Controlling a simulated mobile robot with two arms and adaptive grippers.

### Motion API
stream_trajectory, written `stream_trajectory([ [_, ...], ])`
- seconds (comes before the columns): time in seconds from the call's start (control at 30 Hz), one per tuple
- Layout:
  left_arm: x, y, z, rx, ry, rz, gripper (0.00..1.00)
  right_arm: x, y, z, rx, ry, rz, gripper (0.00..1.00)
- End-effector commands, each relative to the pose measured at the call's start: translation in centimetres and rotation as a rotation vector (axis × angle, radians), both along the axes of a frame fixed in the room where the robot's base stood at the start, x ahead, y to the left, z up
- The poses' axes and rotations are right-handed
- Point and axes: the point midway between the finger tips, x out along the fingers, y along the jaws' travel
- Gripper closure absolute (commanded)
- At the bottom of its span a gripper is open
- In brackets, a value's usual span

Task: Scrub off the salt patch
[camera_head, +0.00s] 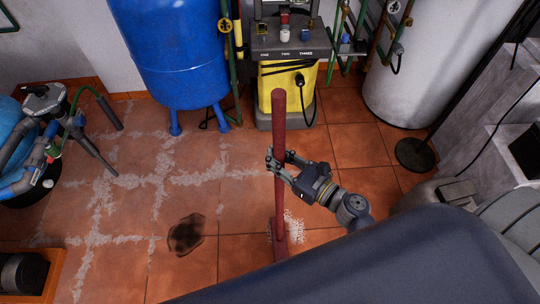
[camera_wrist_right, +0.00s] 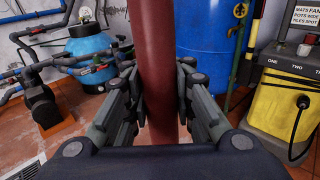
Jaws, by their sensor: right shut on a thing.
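A long dark red handle (camera_head: 280,120) stands nearly upright in the head view. My right gripper (camera_head: 277,168) is shut around its middle. In the right wrist view the handle (camera_wrist_right: 159,55) passes between the fingers of my right gripper (camera_wrist_right: 160,98). A speckled white patch (camera_head: 293,228), which looks like the salt patch, shows on the tiles beside the handle's lower part. The handle covers some of it. I cannot make out the tool's head at the bottom, near my dark body. My left gripper is not in view.
Whitish streaks (camera_head: 208,178) follow the tile joints on the left, and a dark stain (camera_head: 186,234) lies left of the handle. A blue tank (camera_head: 180,50), a yellow machine (camera_head: 270,85) and a white cylinder (camera_head: 405,75) stand behind. Pump gear (camera_head: 45,130) stands left.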

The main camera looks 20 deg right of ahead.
Motion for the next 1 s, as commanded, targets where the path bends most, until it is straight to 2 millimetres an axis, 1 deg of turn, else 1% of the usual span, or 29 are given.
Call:
stream_trajectory([
  [0.03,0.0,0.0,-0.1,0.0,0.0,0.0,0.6,-0.1,-0.5,-0.2,-0.01,0.0,-0.003,1.0],
  [0.3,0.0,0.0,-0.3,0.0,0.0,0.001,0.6,-0.7,-2.5,0.0,-0.011,-0.001,-0.003,1.0],
  [0.57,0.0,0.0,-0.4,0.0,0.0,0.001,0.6,-0.9,-3.3,0.1,-0.008,-0.001,-0.002,1.0],
  [0.9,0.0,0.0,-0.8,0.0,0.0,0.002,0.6,-1.6,-5.7,0.0,-0.007,-0.003,-0.001,1.0],
  [1.0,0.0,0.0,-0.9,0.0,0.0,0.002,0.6,-1.7,-6.1,0.1,-0.005,-0.003,-0.001,1.0],
])
